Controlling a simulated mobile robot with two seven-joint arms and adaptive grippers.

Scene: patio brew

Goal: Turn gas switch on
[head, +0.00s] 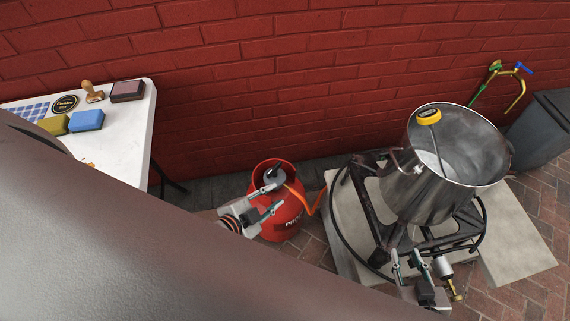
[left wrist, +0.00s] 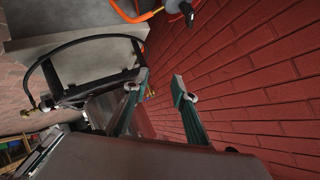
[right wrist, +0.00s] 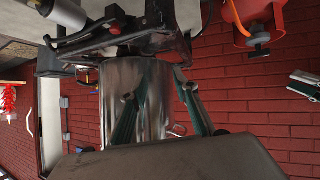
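A red gas cylinder (head: 287,222) stands on the paving near the brick wall. A dark regulator (head: 273,173) with an orange hose (head: 314,203) sits on its top. The regulator (left wrist: 187,9) and hose (left wrist: 130,15) also show at the top of the left wrist view. I cannot make out the switch's setting. My left gripper (head: 277,196) is open and empty, in front of the cylinder below the regulator in the head view. My right gripper (head: 404,254) is open and empty, beside the burner's silver-and-brass fitting (head: 445,268). The cylinder (right wrist: 250,15) also shows in the right wrist view.
A large steel pot (head: 425,185) with a yellow-topped gauge (head: 428,117) stands on the black burner frame (head: 368,215), over pale slabs (head: 515,232). A white table (head: 130,135) with several blocks is at left. A tap (head: 518,80) is on the wall; a grey bin (head: 545,125) stands at right.

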